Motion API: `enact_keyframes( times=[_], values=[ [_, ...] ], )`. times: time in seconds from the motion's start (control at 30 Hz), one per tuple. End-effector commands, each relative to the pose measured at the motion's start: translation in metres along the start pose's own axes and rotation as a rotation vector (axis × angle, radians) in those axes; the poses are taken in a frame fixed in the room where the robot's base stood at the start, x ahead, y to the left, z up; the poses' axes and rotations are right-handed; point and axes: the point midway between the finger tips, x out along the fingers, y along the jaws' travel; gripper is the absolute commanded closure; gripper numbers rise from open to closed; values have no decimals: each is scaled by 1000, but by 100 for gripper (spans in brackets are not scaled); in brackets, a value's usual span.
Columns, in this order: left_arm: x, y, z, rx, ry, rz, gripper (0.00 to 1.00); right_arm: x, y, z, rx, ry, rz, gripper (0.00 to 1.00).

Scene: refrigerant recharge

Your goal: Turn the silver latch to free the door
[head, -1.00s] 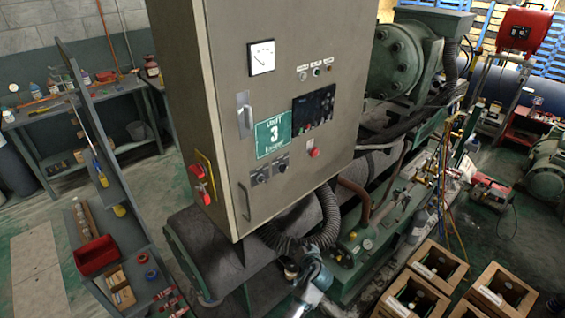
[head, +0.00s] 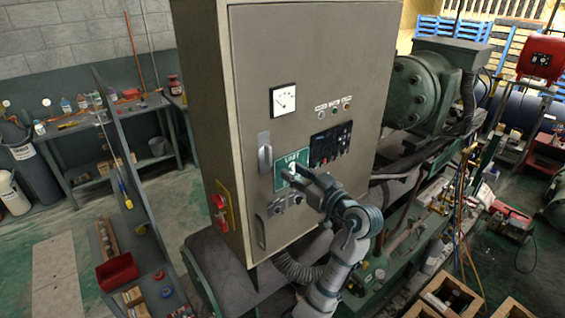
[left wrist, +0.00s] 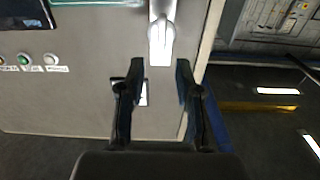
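The silver latch (head: 265,152) is on the left side of the grey cabinet door (head: 300,60), beside the green sign. In the left wrist view the silver latch (left wrist: 161,38) appears at the top centre, beyond the fingertips. My left gripper (head: 298,177) is in front of the door, over part of the green sign, to the right of the latch and a little below it. In the left wrist view my left gripper (left wrist: 158,78) has its two dark fingers spread apart with nothing between them. The fingers look apart from the latch. My right gripper is not in view.
A gauge (head: 283,99), indicator lights (head: 334,111) and a black panel (head: 331,145) are on the door. A lower handle (head: 260,232) is below the latch. A red switch (head: 219,203) juts from the cabinet's left side. A ribbed hose (head: 300,271) runs below.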

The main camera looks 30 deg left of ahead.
Motion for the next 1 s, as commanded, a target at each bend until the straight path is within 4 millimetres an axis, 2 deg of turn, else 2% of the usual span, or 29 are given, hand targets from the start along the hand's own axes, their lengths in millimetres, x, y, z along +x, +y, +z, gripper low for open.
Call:
enact_keyframes(
  times=[0.63,0.77,1.0],
  values=[
    [79,0,-1,4,1,-1,66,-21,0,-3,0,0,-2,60],
    [76,0,0,2,0,2,98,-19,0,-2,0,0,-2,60],
    [76,1,1,-2,1,2,100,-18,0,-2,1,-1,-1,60]
  ],
)
